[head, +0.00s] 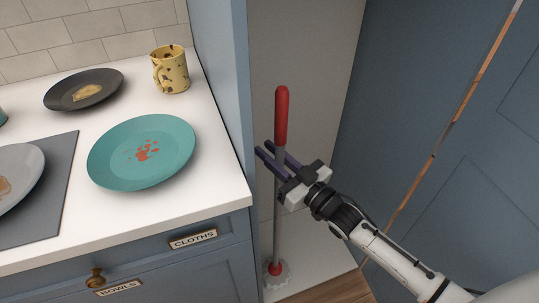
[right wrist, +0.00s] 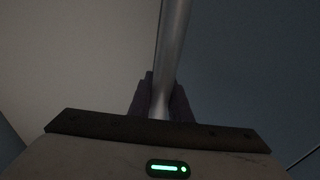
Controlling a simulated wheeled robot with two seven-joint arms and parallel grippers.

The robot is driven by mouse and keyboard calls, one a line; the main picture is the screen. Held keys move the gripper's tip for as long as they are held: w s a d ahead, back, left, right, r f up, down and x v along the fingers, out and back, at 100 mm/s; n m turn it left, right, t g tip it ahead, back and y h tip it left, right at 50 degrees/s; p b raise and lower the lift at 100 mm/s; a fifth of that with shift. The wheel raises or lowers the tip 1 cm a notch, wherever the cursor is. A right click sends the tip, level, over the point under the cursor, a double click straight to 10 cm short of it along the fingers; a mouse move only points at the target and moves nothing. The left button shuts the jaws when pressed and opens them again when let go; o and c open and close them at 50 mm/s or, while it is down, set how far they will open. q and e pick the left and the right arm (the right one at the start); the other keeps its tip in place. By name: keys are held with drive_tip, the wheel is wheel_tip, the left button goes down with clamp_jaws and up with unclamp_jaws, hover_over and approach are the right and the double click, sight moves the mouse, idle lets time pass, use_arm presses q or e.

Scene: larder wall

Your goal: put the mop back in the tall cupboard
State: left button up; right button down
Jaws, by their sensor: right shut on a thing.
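The mop (head: 278,215) stands upright inside the open tall cupboard (head: 300,50), with a red grip at the top of a grey pole. Its pale round head (head: 277,273) is down at the cupboard floor, near the left wall. I cannot tell whether it touches the floor. My right gripper (head: 277,160) reaches in from the right and is shut on the pole just below the red grip. In the right wrist view the grey pole (right wrist: 172,50) runs up between the dark fingers. My left gripper is not in view.
The blue cupboard door (head: 440,150) stands open on the right. On the left is a white counter (head: 215,190) with a teal plate (head: 110,165), a yellow mug (head: 171,70), a dark plate (head: 60,96) and a grey mat (head: 60,185). Drawers labelled CLOTHS (head: 194,239) and BOWLS are below.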

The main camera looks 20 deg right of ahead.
idle(0.3)
drive_tip(key=shift+f, duration=0.1)
drive_tip(key=c, duration=1.6)
unclamp_jaws()
drive_tip(key=shift+f, duration=0.1)
drive_tip(key=shift+c, duration=0.2)
drive_tip(key=r+v, duration=0.1)
drive_tip(key=v, duration=1)
drive_tip(key=s+a+f+m+g+h, duration=0.1)
drive_tip(key=s+a+f+g+h, duration=0.1)
drive_tip(key=s+f, duration=0.6)
drive_tip(key=s+a+f+m+g+h, duration=0.1)
drive_tip(key=s+a+f+g+h, duration=0.2)
drive_tip(key=s+f+g, duration=0.3)
drive_tip(key=s+a+f, duration=0.1)
drive_tip(key=s+f, duration=0.2)
drive_tip(key=f, duration=0.1)
drive_tip(key=shift+s+a+f+g+p, duration=0.2)
drive_tip(key=shift+f+g+p, duration=0.1)
drive_tip(key=shift+f+g, duration=0.1)
